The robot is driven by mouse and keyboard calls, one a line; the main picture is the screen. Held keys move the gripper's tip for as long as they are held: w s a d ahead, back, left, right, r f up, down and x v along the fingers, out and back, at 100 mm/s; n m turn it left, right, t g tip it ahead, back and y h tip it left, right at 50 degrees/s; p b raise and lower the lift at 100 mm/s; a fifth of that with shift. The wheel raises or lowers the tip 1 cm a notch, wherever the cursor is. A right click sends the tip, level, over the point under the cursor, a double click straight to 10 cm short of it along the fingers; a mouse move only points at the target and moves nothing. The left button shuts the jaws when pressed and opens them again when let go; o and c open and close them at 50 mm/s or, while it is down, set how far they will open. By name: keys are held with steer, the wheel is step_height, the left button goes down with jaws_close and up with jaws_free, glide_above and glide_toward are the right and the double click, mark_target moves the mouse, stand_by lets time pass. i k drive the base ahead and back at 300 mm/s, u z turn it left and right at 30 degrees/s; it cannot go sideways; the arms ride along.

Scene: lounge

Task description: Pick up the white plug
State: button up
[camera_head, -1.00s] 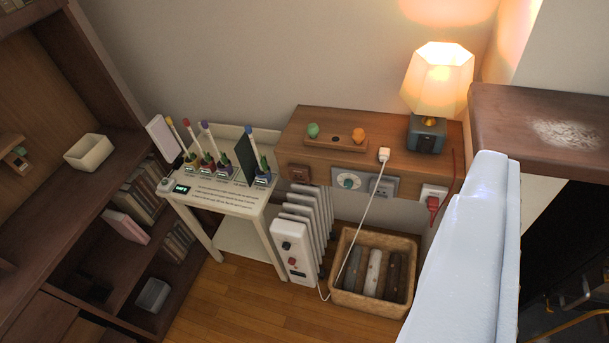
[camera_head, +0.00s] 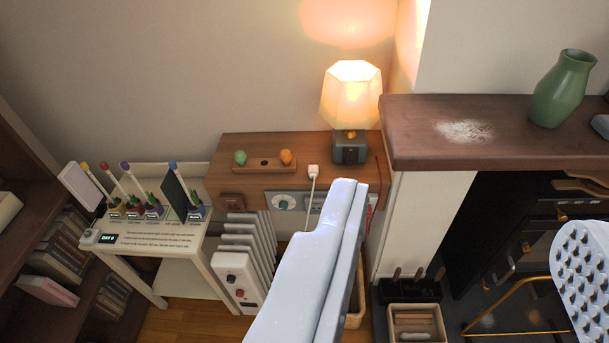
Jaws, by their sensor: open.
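The white plug (camera_head: 313,170) lies on top of the wooden shelf box (camera_head: 226,172), near its front edge and left of the lamp. Its white cord (camera_head: 309,199) hangs down over the front, and its lower run is hidden behind my gripper. My gripper (camera_head: 458,262) is open and close to the camera. One pale finger rises at the lower middle, and the other, with a studded pad, shows at the right edge. Nothing is between the fingers. The plug is beyond the gripper, up and left of it, and apart from it.
A lit lamp (camera_head: 350,103) stands right of the plug. A wooden tray with a green knob (camera_head: 240,157) and an orange knob (camera_head: 286,157) lies left of it. A white heater (camera_head: 237,281) stands below. A dark wooden mantel (camera_head: 430,150) with a green vase (camera_head: 562,89) juts out at right.

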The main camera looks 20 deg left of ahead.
mark_target(313, 169)
steer(key=u, duration=0.35)
steer(key=i, duration=1.55)
steer(key=u, duration=0.1)
